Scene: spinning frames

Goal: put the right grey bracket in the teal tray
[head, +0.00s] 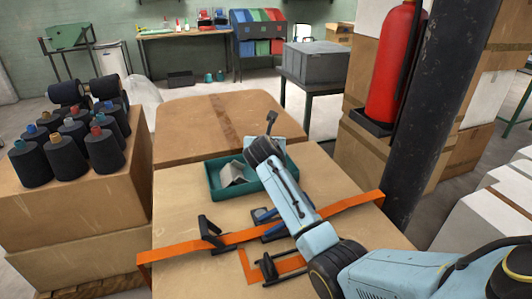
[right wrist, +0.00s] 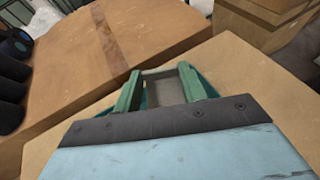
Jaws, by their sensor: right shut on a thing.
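The teal tray (head: 213,190) lies on the cardboard-topped surface in the middle of the head view. A pale grey bracket (head: 232,173) shows inside it, tilted. My right arm reaches in from the lower right, and its wrist is over the tray's right side, hiding that part. In the right wrist view my right gripper (right wrist: 160,80) has green fingers closed on a grey bracket (right wrist: 168,92) between them. The wrist hides the fingertips in the head view, so I cannot tell whether the held piece touches the tray. My left gripper is not in view.
An orange strap (head: 180,250) crosses the surface in front of the tray, with black-handled and blue tools near it. Dark yarn cones (head: 72,135) stand on boxes at the left. A black post (head: 435,105) and red extinguisher (head: 395,65) stand at the right.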

